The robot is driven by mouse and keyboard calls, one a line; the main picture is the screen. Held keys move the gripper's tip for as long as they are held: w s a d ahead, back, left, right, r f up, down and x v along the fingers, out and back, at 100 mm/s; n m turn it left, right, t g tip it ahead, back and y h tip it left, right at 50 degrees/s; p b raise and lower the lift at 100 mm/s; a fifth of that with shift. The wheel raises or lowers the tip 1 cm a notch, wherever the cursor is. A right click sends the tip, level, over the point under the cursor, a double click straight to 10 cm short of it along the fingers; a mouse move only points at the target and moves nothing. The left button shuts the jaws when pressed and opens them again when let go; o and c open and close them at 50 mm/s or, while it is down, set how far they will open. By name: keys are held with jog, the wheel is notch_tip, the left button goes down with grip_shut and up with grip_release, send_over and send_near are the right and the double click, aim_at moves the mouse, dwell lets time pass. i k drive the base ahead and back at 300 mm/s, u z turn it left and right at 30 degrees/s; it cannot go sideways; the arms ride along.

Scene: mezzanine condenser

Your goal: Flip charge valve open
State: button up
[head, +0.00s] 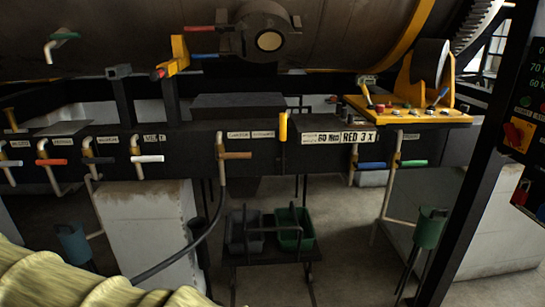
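Several valves with coloured lever handles line the front of a long black panel (205,150) in the head view. A brown lever (236,155) points right, below small labels (250,134) too blurred to read surely. Left of it are a white lever (151,158), a black lever (99,160) and an orange lever (52,162), all roughly level. A yellow lever (283,127) stands upright right of the brown one. A blue lever (372,165) and a green lever (413,163) lie level further right. I cannot tell which is the charge valve. My gripper is not in view.
A large dark cylinder (130,40) spans the top. A yellow control console (410,112) is at right, beside a dark post (475,160). A grey bin (242,232) and green bin (292,228) stand below. A ribbed pale-green shape (60,283) fills the lower left.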

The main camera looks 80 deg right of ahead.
aim_at(220, 155)
jog(key=z, duration=2.3)
jog(key=k, duration=0.5)
jog(key=u, duration=0.9)
jog(key=i, duration=0.65)
jog(key=z, duration=0.6)
